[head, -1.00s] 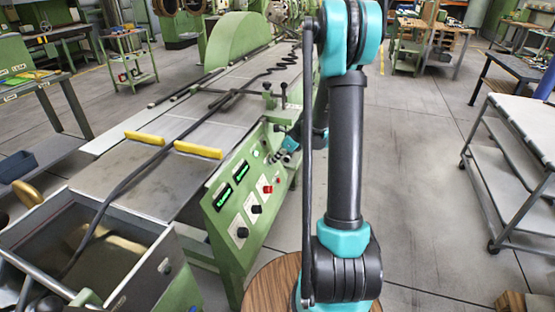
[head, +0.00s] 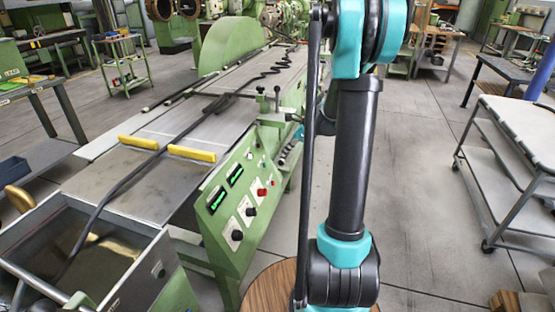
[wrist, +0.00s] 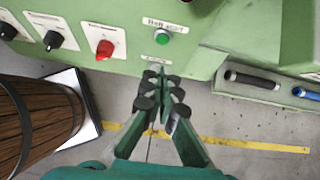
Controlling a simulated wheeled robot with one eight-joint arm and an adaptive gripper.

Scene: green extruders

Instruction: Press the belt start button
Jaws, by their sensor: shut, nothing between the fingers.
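The belt start button (wrist: 162,39) is a small green round button under a white label at the top of the wrist view. It sits on the light green control panel (wrist: 205,58), which also shows in the head view (head: 222,222). My gripper (wrist: 163,76) is shut and empty, with dark pads on green fingers. In the wrist view its tips point up toward the button and appear just below it, apart from it in the picture. The exact distance cannot be told. My gripper is hidden in the head view.
A red knob (wrist: 104,49) and black knobs (wrist: 53,40) sit left of the button. A wooden barrel-like object (wrist: 32,118) stands at lower left in the wrist view. A dark handle (wrist: 252,80) is at the right. Grey floor (head: 420,180) is open right of my arm.

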